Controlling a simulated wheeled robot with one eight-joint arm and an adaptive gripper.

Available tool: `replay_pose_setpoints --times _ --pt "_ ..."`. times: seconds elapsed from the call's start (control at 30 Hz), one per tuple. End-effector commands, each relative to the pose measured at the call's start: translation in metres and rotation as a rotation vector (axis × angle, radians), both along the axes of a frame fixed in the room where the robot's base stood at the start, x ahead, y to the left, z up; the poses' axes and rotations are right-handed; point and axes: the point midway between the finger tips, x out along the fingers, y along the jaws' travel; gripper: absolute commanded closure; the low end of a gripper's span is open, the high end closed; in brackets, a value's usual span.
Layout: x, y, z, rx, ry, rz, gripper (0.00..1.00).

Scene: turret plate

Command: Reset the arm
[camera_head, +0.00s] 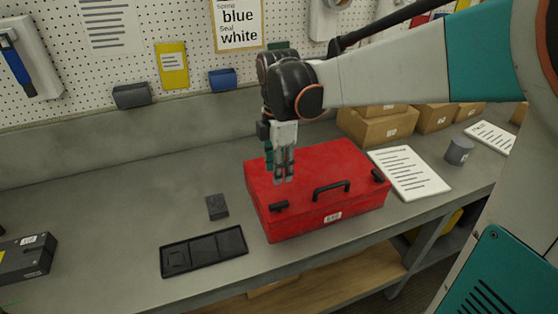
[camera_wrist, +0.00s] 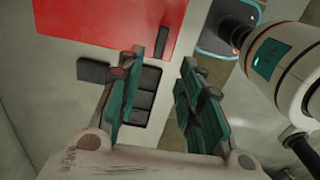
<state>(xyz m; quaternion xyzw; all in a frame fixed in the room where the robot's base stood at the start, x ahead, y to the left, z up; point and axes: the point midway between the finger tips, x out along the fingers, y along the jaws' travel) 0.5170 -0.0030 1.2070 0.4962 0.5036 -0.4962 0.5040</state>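My gripper (camera_head: 284,180) points down over the red case (camera_head: 315,170) on the workbench, with no clear contact visible. In the wrist view my gripper (camera_wrist: 162,58) shows two teal-padded fingers spread apart with nothing between them. The red case (camera_wrist: 105,22) fills the upper left there. My arm reaches in from the right in the head view. The black compartment tray (camera_head: 204,251) lies in front of the case to the left. It also shows beyond the fingers in the wrist view (camera_wrist: 144,104), partly hidden by them.
A small dark block (camera_head: 217,207) lies behind the tray. A black device (camera_head: 25,258) sits at the far left. Paper (camera_head: 409,172), a grey cylinder (camera_head: 459,151) and cardboard boxes (camera_head: 378,127) stand right of the case. The bench's left-middle is clear; a pegboard wall rises behind.

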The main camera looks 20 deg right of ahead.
Motion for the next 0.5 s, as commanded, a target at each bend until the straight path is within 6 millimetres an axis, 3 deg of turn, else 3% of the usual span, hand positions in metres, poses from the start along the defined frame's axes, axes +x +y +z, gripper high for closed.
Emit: replay_pose_setpoints --times 0.5 --pt "-0.0099 0.0006 0.0024 0.0 -0.022 -0.057 0.66"
